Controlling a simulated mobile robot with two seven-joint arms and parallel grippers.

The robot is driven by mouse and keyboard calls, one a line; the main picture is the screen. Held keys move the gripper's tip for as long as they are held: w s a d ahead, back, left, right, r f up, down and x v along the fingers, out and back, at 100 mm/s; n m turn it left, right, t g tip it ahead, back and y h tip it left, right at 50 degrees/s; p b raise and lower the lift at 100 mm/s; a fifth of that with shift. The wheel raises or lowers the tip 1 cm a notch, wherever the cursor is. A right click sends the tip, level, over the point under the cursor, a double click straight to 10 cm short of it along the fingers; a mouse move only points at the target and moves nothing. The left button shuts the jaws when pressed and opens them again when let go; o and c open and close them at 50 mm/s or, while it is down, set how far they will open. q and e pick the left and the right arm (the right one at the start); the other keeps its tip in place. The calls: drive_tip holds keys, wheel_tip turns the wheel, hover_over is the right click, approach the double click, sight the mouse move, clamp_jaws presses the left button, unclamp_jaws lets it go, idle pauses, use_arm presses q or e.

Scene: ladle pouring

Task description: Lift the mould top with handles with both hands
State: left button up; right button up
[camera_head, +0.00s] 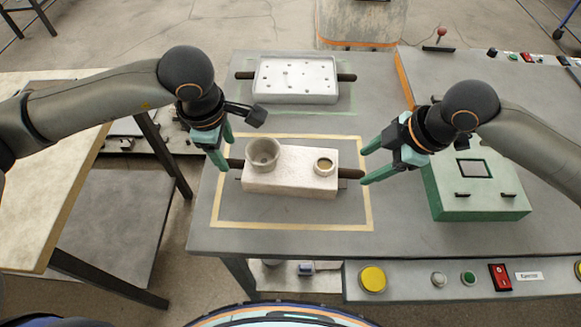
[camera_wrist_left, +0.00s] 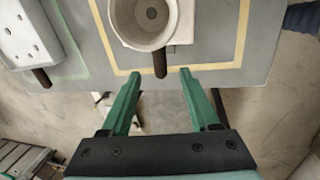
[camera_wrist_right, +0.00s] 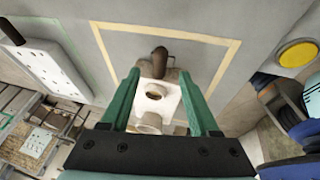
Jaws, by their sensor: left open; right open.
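The mould top (camera_head: 290,182) is a pale rectangular block with a large round cup (camera_head: 263,153) and a smaller ring opening (camera_head: 324,165) on top. It lies inside a yellow-taped rectangle on the grey table. Its dark left handle (camera_wrist_left: 160,64) is just ahead of my left gripper (camera_head: 224,155), in line with the gap between the fingertips. Its dark right handle (camera_wrist_right: 160,57) lines up with the gap of my right gripper (camera_head: 366,166), at the fingertips. Both grippers are open and hold nothing.
A second white mould piece (camera_head: 296,78) with small holes and dark handles lies in a green-taped area behind. A green box (camera_head: 476,190) stands to the right. Buttons (camera_head: 373,279) line the table's front edge. The table left of the mould top is narrow.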

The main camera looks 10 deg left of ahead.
sight(231, 161)
use_arm(q)
drive_tip(key=shift+w+f, duration=0.25)
drive_tip(key=shift+f, duration=1.05)
drive_tip(key=shift+w+f, duration=0.25)
drive_tip(key=shift+f, duration=1.05)
use_arm(e)
drive_tip(key=shift+x, duration=2.65)
use_arm(q)
clamp_jaws()
use_arm(e)
clamp_jaws()
drive_tip(key=shift+d, duration=0.1)
use_arm(q)
drive_tip(key=shift+r, duration=0.1)
use_arm(e)
drive_tip(key=shift+r, duration=0.1)
